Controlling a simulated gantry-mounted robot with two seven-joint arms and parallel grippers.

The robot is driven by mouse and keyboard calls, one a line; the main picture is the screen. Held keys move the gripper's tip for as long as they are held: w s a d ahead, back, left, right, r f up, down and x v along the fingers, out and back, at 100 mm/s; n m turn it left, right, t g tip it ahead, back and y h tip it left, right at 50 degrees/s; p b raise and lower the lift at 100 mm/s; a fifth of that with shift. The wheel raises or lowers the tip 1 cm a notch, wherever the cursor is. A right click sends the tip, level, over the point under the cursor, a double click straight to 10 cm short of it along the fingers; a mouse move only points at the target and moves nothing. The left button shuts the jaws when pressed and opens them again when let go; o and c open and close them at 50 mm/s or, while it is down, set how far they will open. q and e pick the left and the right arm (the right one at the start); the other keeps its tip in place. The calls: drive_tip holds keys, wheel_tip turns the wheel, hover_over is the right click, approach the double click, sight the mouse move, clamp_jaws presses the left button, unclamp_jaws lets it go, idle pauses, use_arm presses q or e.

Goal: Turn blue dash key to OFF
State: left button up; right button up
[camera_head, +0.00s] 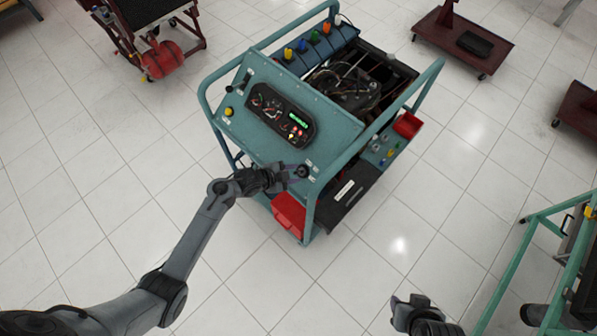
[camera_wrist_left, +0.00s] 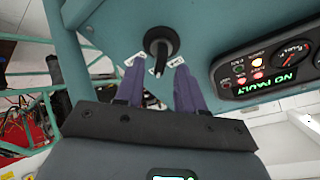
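The dash key (camera_head: 302,171) is a black key switch on the lower right of the blue-teal engine trainer's sloped panel (camera_head: 245,133). In the left wrist view the key (camera_wrist_left: 161,43) has a round black body and a grip pointing down, with small white labels around it. My left gripper (camera_head: 287,178) is just left of the key in the head view. In the left wrist view its purple fingers (camera_wrist_left: 157,70) are open, one to each side of the key's lower end, with visible gaps. My right gripper (camera_head: 415,306) is low over the floor; its finger state is unclear.
The gauge cluster (camera_head: 281,115) has lit lamps and a green display reading "NO FAULT" in the left wrist view. A yellow button (camera_head: 229,111) sits at the panel's left. Tubular frame rails (camera_head: 323,200) stand near the key. A red bin (camera_head: 289,214) is below.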

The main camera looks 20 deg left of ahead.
sight(297, 172)
use_arm(q)
drive_tip(key=shift+x, duration=1.75)
clamp_jaws()
drive_tip(key=shift+r+n, duration=0.1)
drive_tip(key=shift+n, duration=0.2)
drive_tip(key=n+t+p, duration=0.1)
drive_tip(key=n+p, duration=0.1)
drive_tip(key=n, duration=0.2)
drive_tip(key=shift+r+y, duration=0.1)
drive_tip(key=shift+y, duration=0.2)
drive_tip(key=shift+w+n+t+y+p, duration=0.1)
drive_tip(key=shift+n+t+y+p, duration=0.3)
drive_tip(key=shift+n, duration=0.85)
drive_tip(key=shift+n+y+p, duration=0.1)
drive_tip(key=shift+n+p, duration=0.5)
drive_tip(key=shift+n, duration=0.65)
